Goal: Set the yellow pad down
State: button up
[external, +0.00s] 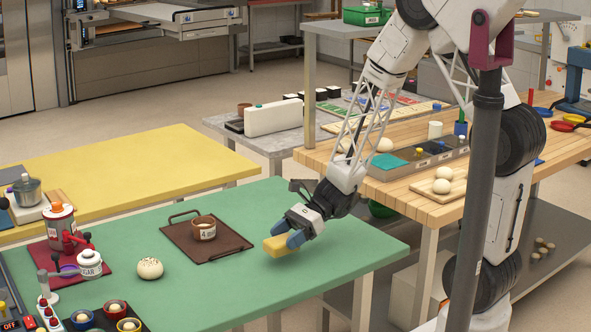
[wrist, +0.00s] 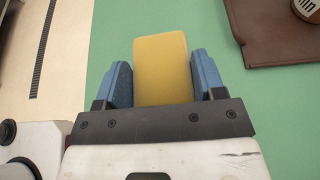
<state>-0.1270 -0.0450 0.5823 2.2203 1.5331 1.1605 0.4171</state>
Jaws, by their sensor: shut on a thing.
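The yellow pad (external: 277,246) is a small block held between the blue fingers of my gripper (external: 291,240), over the right part of the green table (external: 340,232). In the wrist view the pad (wrist: 162,68) sits between the two blue fingers of my gripper (wrist: 163,84), which are shut on it. It sticks out past the fingertips. I cannot tell whether the pad touches the green surface (wrist: 215,60) or is just above it.
The green table is clear in front of the pad. Its right edge is near.

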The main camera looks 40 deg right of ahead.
aim_at(286, 249)
jog(key=shift+f, duration=1.75)
jog(key=shift+f, duration=0.15)
jog(key=o, duration=0.9)
jog(key=shift+v, duration=6.05)
